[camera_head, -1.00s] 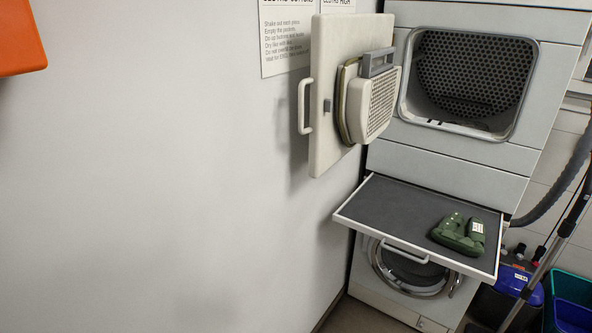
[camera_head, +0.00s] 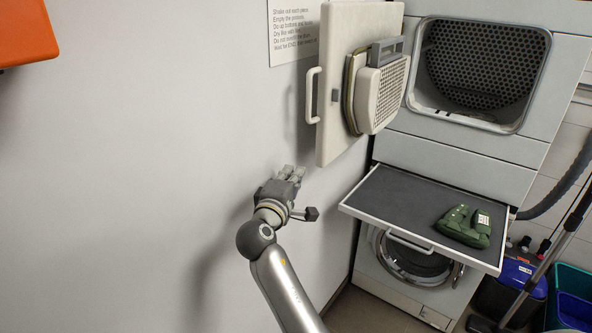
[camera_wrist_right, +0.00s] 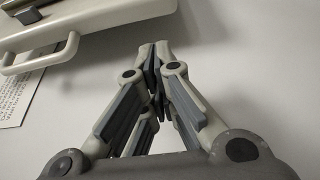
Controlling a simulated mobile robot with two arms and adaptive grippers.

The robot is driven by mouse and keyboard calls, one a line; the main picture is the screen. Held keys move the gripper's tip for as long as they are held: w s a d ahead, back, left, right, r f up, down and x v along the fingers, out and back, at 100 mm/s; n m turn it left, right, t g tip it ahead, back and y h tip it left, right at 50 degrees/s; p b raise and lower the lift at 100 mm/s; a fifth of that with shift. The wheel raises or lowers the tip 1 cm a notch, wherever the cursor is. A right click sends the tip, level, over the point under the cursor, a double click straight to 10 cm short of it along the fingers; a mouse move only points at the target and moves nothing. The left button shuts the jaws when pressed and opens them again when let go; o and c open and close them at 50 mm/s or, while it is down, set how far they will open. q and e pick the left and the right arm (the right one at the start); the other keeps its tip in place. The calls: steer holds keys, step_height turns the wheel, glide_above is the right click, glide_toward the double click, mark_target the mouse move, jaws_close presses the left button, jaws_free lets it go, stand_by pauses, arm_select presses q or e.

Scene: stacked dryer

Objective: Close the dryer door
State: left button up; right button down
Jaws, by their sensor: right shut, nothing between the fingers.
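The dryer door (camera_head: 337,95) is white and stands wide open, swung out to the left of the dryer (camera_head: 475,143). Its white handle (camera_head: 312,96) is on its left edge, and the lint screen side faces the dryer. The dryer opening (camera_head: 470,78) shows a dark perforated drum. My right gripper (camera_head: 294,172) is below and left of the door, apart from it, near the wall. In the right wrist view its fingertips (camera_wrist_right: 154,48) meet with nothing between them. The door (camera_wrist_right: 80,22) and handle (camera_wrist_right: 48,58) show there at the upper left. My left gripper is not in view.
A pull-out shelf (camera_head: 400,195) with a green folded item (camera_head: 464,226) juts out below the dryer, above a washer (camera_head: 415,262). An orange object (camera_head: 25,32) is at upper left. Open space lies left of the door.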

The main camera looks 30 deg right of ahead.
steer(key=shift+p+x, duration=1.1)
steer(key=shift+x, duration=3.15)
steer(key=shift+f, duration=0.1)
